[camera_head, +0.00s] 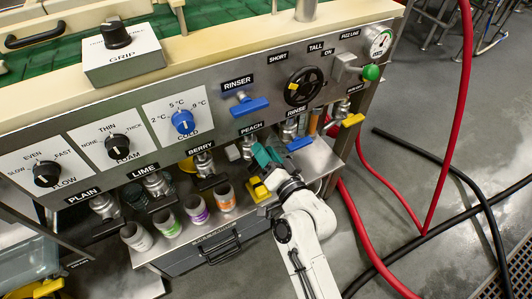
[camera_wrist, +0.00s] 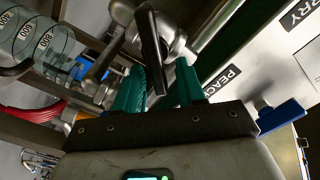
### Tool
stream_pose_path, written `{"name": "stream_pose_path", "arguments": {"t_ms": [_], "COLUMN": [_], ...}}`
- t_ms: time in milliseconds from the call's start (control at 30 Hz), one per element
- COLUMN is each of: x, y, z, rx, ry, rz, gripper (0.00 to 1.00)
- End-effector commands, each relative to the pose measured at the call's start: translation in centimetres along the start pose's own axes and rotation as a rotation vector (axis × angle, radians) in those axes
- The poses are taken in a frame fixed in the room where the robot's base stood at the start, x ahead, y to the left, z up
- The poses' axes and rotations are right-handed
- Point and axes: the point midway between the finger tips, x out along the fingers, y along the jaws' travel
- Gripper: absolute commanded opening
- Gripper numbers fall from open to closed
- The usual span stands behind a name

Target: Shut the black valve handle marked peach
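The black peach valve handle (camera_wrist: 152,50) shows in the wrist view as a dark bar on a metal valve, near the PEACH label (camera_wrist: 222,81). Its lower end lies between the two teal fingers of my gripper (camera_wrist: 160,92). The fingers stand apart, with a gap visible at the right finger; contact with the left finger is unclear. In the head view my gripper (camera_head: 267,157) is just below the PEACH label (camera_head: 251,128), beside the metal peach valve (camera_head: 247,148). There the handle is hidden behind my gripper.
A blue handle (camera_head: 299,144) under the RINSE label is close right of my gripper. A yellow part (camera_head: 258,190) is just below it. The berry valve (camera_head: 204,164) is to the left. Several cups, including an orange-marked one (camera_head: 226,196), stand below. Red hoses (camera_head: 362,235) run at right.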

Motion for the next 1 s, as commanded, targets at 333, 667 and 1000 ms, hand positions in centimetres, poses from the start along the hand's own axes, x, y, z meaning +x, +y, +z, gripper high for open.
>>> {"name": "stream_pose_path", "arguments": {"t_ms": [333,667,1000], "x": [-1.0,-7.0,-10.6], "y": [0.1,0.2,0.1], "z": [0.0,0.1,0.0], "rx": [-0.001,0.002,0.000], "ry": [0.000,0.000,0.001], "rz": [0.001,0.002,0.000], "gripper": [0.39,0.39,0.39]}}
